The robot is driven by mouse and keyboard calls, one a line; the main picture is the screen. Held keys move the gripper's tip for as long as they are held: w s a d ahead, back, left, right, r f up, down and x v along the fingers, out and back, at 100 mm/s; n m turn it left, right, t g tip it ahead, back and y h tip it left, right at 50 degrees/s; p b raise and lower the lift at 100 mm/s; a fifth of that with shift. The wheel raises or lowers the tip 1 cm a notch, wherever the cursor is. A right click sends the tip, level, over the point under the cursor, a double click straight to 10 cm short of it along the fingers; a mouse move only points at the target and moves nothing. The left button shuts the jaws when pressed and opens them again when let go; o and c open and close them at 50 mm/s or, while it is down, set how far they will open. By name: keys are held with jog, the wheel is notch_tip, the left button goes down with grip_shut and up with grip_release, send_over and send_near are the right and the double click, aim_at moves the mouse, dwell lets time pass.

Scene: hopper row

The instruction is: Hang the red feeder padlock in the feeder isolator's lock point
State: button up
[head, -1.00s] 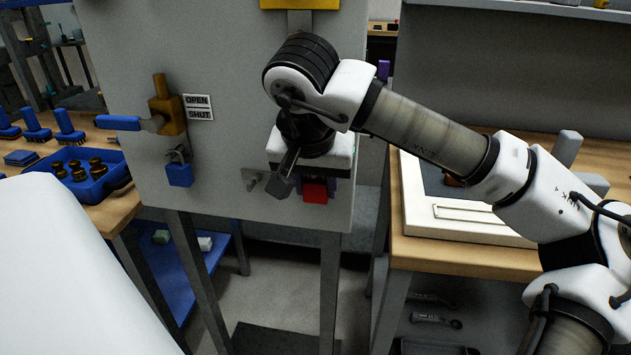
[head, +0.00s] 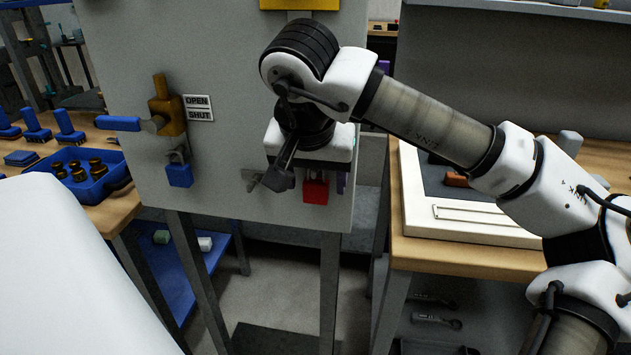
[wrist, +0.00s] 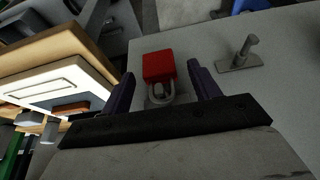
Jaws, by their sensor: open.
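The red padlock (head: 316,190) hangs against the grey panel (head: 240,60), body down, just below my gripper. In the wrist view the red padlock (wrist: 159,67) lies between the two dark purple fingers of my gripper (wrist: 162,72), with a gap on each side. The gripper is open. The padlock's grey shackle points toward the palm; what it hangs on is hard to make out. A yellow switch with a blue handle (head: 165,112) sits left on the panel beside an OPEN/SHUT label (head: 198,107). I cannot tell which isolator is the feeder's.
A blue padlock (head: 179,172) hangs below the blue-handled switch. A bare metal peg on a plate (wrist: 240,54) stands out from the panel beside the red padlock. A blue tray (head: 95,188) of brass-coloured pieces is on the left bench. A white-framed board (head: 470,228) lies on the right bench.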

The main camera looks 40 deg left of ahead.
jog(key=p+v, duration=0.1)
jog(key=v, duration=1.1)
jog(key=shift+r, duration=0.15)
